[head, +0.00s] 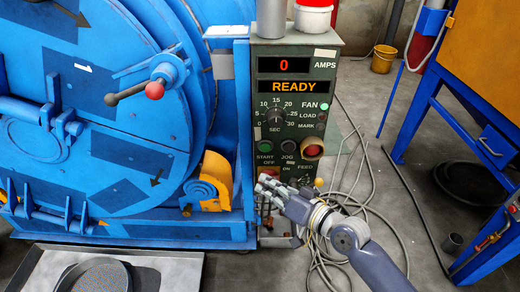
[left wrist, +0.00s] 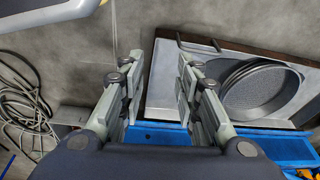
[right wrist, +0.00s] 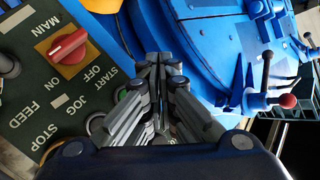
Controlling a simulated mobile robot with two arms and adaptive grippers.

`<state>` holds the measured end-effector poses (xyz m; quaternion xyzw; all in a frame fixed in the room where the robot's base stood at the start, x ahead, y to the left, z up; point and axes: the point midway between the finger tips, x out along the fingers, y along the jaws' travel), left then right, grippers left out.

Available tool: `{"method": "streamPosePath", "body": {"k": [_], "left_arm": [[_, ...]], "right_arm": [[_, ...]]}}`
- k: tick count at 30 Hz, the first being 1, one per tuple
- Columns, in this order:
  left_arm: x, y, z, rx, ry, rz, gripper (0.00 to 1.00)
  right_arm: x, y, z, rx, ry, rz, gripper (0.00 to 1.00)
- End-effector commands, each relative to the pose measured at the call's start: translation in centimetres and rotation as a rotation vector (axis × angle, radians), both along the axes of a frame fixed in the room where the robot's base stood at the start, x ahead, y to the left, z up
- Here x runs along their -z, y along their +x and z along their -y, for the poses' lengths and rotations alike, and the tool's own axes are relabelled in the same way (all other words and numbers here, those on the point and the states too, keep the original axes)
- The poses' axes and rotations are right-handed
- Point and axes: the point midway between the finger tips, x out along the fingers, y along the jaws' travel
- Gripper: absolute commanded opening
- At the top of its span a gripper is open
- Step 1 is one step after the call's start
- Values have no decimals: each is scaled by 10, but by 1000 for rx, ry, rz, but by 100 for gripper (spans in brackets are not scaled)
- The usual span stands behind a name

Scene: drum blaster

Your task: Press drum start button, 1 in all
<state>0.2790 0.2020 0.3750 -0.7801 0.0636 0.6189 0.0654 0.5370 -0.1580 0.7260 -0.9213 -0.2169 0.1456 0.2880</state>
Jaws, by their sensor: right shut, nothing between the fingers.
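The dark green control panel (head: 332,100) stands upright beside the blue drum machine in the head view. Its green start button (head: 265,146) sits at the lower left, above the START label. The display reads 0 AMPS and READY. My right gripper (head: 264,184) is shut and empty, in front of the panel's lower left, below the button in the picture. In the right wrist view, the shut fingertips (right wrist: 160,65) point toward the machine, and the green button (right wrist: 121,96) is partly hidden beside a finger. My left gripper (left wrist: 157,75) is open and empty, seen only in the left wrist view.
The blue drum door (head: 95,110) has a red-knobbed lever (head: 154,90). Loose cables (head: 345,200) lie on the floor. A grey tray (head: 185,270) lies in front.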

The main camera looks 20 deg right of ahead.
Motion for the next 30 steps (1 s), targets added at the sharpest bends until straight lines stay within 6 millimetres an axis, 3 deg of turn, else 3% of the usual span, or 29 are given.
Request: {"method": "streamPosePath", "body": {"k": [13,30], "left_arm": [[-6,2,0,0,0,5,31],[-85,11,0,-7,-3,50,31]], "right_arm": [[2,5,2,1,-1,-2,0],[3,53,16,2,0,0,0]]}}
